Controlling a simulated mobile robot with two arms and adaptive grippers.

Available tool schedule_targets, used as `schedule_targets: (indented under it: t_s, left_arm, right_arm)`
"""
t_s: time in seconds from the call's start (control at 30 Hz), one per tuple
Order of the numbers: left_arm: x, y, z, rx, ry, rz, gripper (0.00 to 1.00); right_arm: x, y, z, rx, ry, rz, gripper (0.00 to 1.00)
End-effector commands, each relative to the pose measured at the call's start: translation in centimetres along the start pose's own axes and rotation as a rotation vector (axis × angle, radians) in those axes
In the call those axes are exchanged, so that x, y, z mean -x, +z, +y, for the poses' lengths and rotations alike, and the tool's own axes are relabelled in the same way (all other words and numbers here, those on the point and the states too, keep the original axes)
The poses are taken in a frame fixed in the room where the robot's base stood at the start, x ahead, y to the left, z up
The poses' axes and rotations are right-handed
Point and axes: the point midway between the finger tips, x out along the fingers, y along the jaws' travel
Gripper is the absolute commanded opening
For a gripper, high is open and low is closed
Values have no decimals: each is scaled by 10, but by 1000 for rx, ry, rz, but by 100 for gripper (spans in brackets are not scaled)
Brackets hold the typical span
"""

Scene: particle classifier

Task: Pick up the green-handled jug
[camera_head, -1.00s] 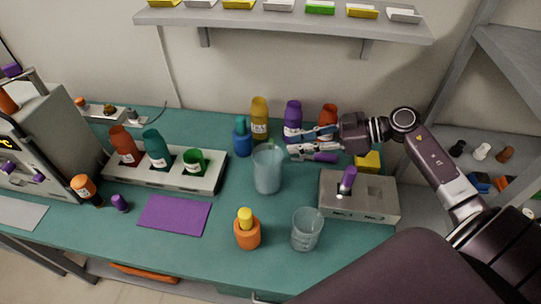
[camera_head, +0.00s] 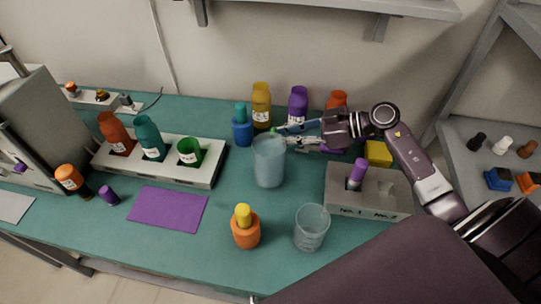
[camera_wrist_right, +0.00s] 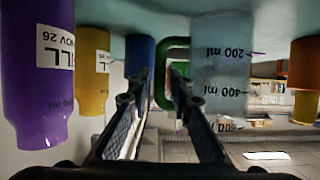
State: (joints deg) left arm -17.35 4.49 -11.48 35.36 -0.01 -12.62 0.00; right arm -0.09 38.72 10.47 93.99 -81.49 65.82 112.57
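The jug (camera_head: 269,165) is a clear bluish vessel standing upright on the teal table. Its green handle (camera_wrist_right: 161,78) shows in the right wrist view, where the jug body (camera_wrist_right: 222,60) carries volume marks and appears upside down. My right gripper (camera_head: 289,139) is at the jug's upper right side in the head view, by the handle. In the wrist view its two fingers (camera_wrist_right: 163,80) are apart, with the upright bar of the handle between their tips. I cannot tell whether a finger touches it. My left gripper is not in view.
Yellow (camera_head: 261,108), purple (camera_head: 297,105) and blue (camera_head: 242,128) bottles stand close behind the jug. A clear beaker (camera_head: 311,228) and an orange bottle (camera_head: 246,232) stand in front. A grey device (camera_head: 368,205) is at right, a bottle rack (camera_head: 200,177) at left. A shelf (camera_head: 330,10) hangs above.

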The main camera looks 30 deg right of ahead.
Motion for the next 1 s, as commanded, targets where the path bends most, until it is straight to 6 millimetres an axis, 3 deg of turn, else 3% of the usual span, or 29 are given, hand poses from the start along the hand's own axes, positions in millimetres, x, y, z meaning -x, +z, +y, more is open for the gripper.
schedule_targets:
  t_s: [0.1,0.23,0.47,0.63,1.0]
  left_arm:
    - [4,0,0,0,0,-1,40]
    - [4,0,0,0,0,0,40]
    - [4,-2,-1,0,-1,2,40]
    - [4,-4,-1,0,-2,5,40]
    - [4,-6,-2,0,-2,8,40]
  right_arm:
    - [-18,-4,-1,-2,-1,4,20]
    - [-26,-2,-1,-1,0,2,20]
    - [-27,-1,-1,-1,0,0,19]
    - [-26,-2,-1,-1,0,0,0]
    - [-26,-2,0,0,0,0,0]
